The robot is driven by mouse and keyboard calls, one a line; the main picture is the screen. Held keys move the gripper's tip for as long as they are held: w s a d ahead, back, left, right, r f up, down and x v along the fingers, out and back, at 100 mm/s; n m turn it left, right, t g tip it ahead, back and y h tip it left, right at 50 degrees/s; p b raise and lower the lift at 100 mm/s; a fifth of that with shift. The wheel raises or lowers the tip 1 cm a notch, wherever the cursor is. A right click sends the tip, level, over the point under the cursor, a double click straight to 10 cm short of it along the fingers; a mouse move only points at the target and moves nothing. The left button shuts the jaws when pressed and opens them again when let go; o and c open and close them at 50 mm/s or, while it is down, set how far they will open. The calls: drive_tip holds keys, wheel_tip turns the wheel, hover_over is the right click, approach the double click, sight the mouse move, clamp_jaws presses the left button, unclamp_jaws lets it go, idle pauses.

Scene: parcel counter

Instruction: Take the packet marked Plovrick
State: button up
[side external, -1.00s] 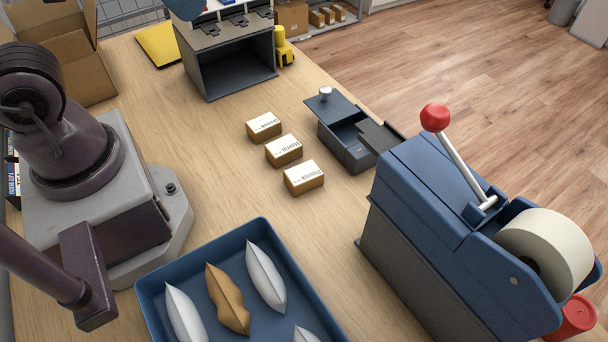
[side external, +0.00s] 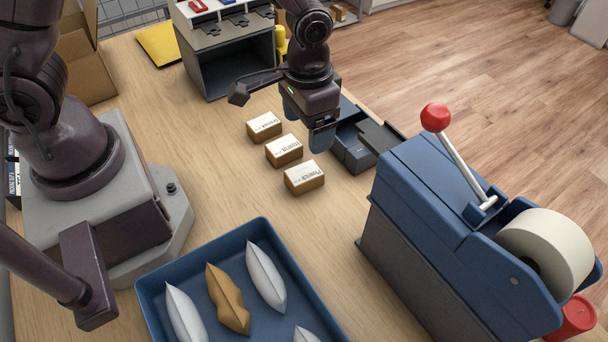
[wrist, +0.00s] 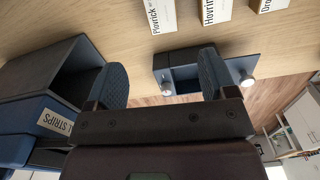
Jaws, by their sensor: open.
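Three small brown packets with white labels lie in a row on the counter. In the wrist view, the leftmost reads Plovrick (wrist: 160,14); the nearest packet in the side view (side external: 304,178) appears to be the same one. The middle packet (side external: 284,151) reads something like Hovrin, also in the wrist view (wrist: 209,10). The far packet's label (side external: 264,125) is hard to read. My gripper (side external: 307,122) is open and empty, above the counter, just right of the row. Its two fingers also show in the wrist view (wrist: 162,82), short of the packets.
A small blue box (side external: 356,152) with open compartments stands behind my gripper, partly hidden. A large blue tape dispenser (side external: 440,215) with a red-knobbed lever is at the right. A blue tray (side external: 150,293) with several pouches is in front. A dark open cabinet (side external: 228,70) stands behind.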

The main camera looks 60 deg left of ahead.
sight(305, 172)
drive_tip(key=f, duration=1.2)
drive_tip(key=shift+s+a+f, duration=0.2)
drive_tip(key=shift+s+f, duration=0.05)
drive_tip(key=shift+f, duration=0.1)
drive_tip(key=c, duration=1)
drive_tip(key=shift+c, duration=0.2)
drive_tip(key=shift+r, duration=0.1)
